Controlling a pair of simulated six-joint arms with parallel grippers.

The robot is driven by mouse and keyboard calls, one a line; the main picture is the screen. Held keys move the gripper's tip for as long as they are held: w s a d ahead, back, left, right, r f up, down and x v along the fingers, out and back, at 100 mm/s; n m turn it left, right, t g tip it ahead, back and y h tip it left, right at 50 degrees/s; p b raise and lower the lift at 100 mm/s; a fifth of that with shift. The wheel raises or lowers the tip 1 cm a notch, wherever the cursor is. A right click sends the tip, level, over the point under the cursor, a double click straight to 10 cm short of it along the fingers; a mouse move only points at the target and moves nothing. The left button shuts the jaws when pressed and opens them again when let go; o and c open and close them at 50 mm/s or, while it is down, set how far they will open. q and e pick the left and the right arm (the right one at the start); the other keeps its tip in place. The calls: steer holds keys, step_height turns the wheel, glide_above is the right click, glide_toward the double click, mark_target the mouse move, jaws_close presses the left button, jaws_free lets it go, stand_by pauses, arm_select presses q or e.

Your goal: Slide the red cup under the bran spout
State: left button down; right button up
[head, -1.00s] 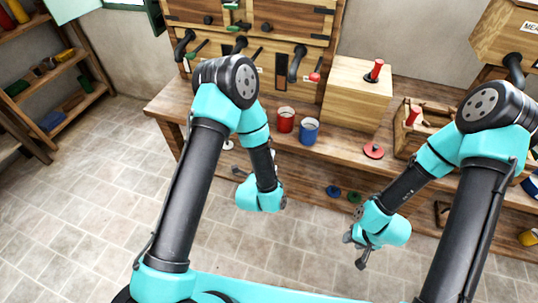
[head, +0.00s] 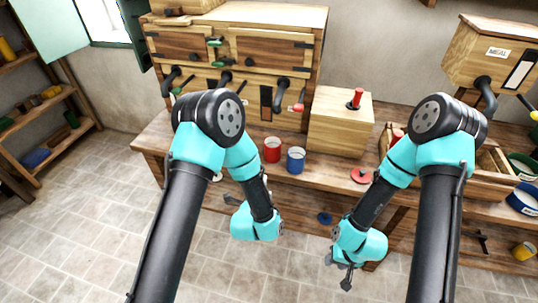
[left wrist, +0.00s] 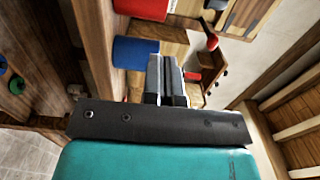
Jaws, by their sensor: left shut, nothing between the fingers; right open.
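The red cup (head: 272,150) stands upright on the wooden bench, just left of a blue cup (head: 296,160). The red cup (left wrist: 140,8) and blue cup (left wrist: 132,52) also show in the left wrist view. Black spouts stick out of the wooden cabinet, at the left (head: 172,78), middle (head: 223,82) and right (head: 282,88); I cannot tell which is for bran. My left gripper (head: 232,199) is in front of the bench, apart from both cups; its fingers (left wrist: 165,80) are shut and empty. My right gripper (head: 339,273) is open and empty, low in front of the bench.
A wooden box (head: 340,125) with a red-handled knob stands right of the cups. A red disc (head: 361,175) lies on the bench near a wooden crate. A meal bin (head: 490,60) with its own spout is at the right. Shelves (head: 50,110) stand at the left.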

mark_target(271, 150)
arm_select(q)
steer(key=x, duration=1.3)
steer(key=shift+w, duration=0.15)
